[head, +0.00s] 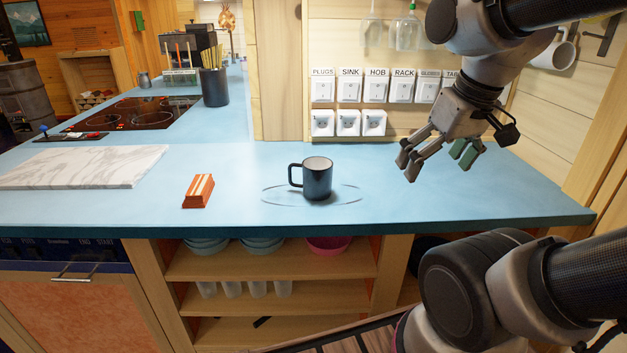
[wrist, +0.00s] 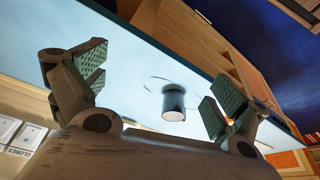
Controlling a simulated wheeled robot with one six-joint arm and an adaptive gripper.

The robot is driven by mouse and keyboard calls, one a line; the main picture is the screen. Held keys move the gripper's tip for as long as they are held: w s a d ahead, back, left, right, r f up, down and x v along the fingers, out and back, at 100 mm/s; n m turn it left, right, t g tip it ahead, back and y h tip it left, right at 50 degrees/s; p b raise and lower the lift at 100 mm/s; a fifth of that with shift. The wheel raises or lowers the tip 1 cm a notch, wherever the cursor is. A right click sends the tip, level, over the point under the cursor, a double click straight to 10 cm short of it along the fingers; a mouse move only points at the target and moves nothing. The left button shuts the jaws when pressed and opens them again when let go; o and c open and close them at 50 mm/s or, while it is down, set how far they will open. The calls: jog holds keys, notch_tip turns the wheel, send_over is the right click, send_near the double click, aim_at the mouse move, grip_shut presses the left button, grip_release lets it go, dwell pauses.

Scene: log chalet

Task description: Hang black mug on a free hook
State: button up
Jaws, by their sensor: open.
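A black mug (head: 317,179) with a pale inside stands upright on the blue counter (head: 440,212), its handle to the left, within a faint ring mark. It also shows in the wrist view (wrist: 174,102), beyond and between the fingers. My gripper (head: 437,164) is open and empty above the counter, to the right of the mug and apart from it. In the wrist view its fingers (wrist: 150,85) are spread wide. A white mug (head: 555,52) hangs on the wall at the upper right, and a dark hook (head: 603,36) shows to its right with nothing seen on it.
An orange striped block (head: 199,191) lies left of the mug. A marble board (head: 85,167) and a dark holder of sticks (head: 214,86) stand farther left. Switches and sockets (head: 348,122) line the wall behind. Glasses (head: 406,33) hang above, near my arm. The counter around the mug is clear.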

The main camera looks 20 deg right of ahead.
jog(key=w+a+f+n+g, duration=0.2)
jog(key=w+a+f, duration=0.1)
jog(key=w, duration=0.1)
jog(key=m+t, duration=0.3)
jog(key=m, duration=0.1)
send_near(318, 164)
jog(key=s+a+f, duration=0.1)
jog(key=s+a, duration=0.1)
jog(key=shift+h, duration=0.4)
jog(key=x, duration=0.7)
jog(key=shift+w+d, duration=0.1)
jog(key=shift+d, duration=0.05)
jog(key=c, duration=1)
jog(key=shift+c, duration=1.4)
